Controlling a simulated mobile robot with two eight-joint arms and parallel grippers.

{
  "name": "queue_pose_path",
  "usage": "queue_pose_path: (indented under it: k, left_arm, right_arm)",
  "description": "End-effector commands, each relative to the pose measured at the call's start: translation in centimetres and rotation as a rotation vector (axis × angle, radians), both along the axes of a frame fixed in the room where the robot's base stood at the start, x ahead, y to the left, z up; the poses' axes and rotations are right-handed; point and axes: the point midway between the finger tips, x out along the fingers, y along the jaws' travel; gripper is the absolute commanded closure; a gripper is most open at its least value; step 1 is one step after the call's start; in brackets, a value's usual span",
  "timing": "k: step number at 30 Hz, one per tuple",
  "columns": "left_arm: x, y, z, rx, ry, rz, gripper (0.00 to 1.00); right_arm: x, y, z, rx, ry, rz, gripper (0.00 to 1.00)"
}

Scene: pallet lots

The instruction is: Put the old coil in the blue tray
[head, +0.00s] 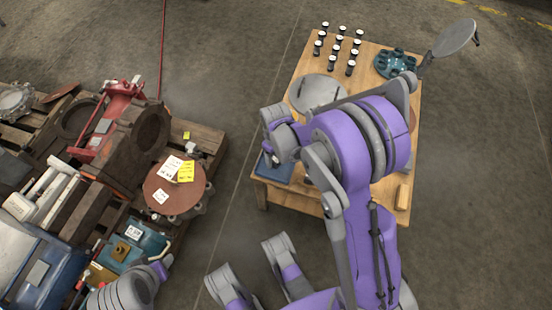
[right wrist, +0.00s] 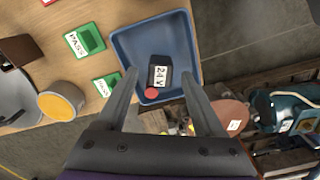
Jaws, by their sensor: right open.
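The blue tray (right wrist: 126,47) lies at the table's edge in the right wrist view. In the head view a corner of the blue tray (head: 277,172) shows, the rest hidden under my right arm. A dark coil (right wrist: 160,62) with a white "24V" label and a red round end rests in the tray, near its lower side. My right gripper (right wrist: 159,80) is open over the tray, with one finger on each side of the coil and gaps between. The coil is hidden in the head view. My left gripper does not show.
The wooden table (head: 287,198) carries several white-topped dark cylinders (head: 339,40), a teal round holder (head: 395,62) and a magnifier (head: 455,38). Loaded pallets (head: 205,137) stand left, across clear floor.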

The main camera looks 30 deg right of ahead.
Motion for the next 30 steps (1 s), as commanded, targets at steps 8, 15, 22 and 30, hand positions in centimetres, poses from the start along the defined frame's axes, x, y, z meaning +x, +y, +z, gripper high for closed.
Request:
queue_pose_path:
  k: [8, 15, 22, 30]
  left_arm:
    - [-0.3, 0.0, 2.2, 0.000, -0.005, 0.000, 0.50]
    - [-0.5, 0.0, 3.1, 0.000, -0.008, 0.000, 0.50]
    - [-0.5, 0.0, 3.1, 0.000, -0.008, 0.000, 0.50]
    - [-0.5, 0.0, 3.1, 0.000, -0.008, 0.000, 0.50]
  right_arm:
    - [-0.1, 0.0, 6.4, 0.000, -0.001, 0.000, 0.31]
    - [-0.1, 0.0, 9.2, 0.000, 0.000, 0.000, 0.31]
    - [-2.4, 1.3, 12.6, -0.005, -0.054, -0.043, 0.31]
    - [-10.0, 4.2, 18.0, 0.006, -0.213, -0.171, 0.31]
